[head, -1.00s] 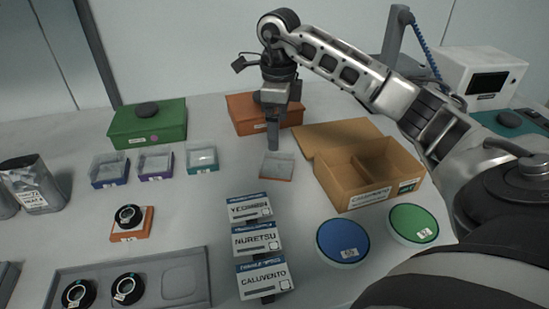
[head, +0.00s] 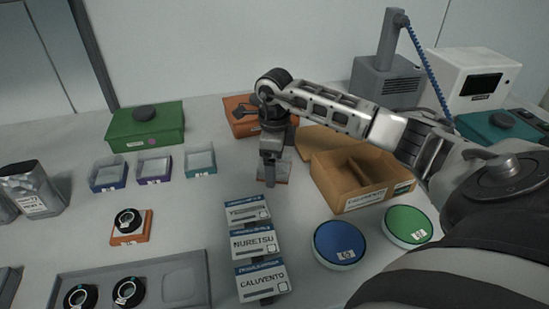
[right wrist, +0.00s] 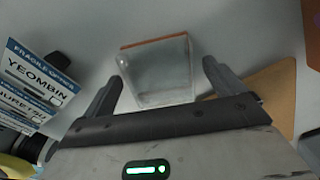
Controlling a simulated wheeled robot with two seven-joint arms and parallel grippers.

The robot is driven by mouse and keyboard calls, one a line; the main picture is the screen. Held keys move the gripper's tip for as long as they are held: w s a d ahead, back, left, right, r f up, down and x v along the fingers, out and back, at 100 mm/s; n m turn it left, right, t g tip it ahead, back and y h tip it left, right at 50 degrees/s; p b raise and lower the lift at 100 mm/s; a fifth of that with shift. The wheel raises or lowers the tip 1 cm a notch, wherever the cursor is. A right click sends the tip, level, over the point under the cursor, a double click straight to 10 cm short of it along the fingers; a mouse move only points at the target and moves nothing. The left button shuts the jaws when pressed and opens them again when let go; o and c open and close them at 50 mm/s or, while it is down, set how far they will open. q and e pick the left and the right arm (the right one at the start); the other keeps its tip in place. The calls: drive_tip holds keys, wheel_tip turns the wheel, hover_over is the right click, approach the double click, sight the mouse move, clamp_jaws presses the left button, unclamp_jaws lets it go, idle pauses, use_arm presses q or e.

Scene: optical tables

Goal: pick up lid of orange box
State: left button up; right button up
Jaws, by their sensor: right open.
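The small orange box with a clear lid (head: 284,171) stands on the table, partly hidden behind my right gripper in the head view. In the right wrist view the small orange box (right wrist: 160,72) shows its clear top and an orange edge. My right gripper (head: 268,184) is over it, pointing down. In the right wrist view the fingers of my right gripper (right wrist: 164,80) are spread wide, one on each side of the box, with nothing between them in contact. A larger orange box with a black knob (head: 240,115) stands further back. My left gripper is out of view.
An open cardboard box (head: 362,185) stands close to the right. A green box (head: 146,132) and purple and teal clear-lidded boxes (head: 200,160) stand left. Blue (head: 339,243) and green (head: 408,226) discs lie front right.

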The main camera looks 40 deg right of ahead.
drive_tip(key=c, duration=1)
drive_tip(key=shift+r, duration=0.1)
drive_tip(key=shift+c, duration=0.2)
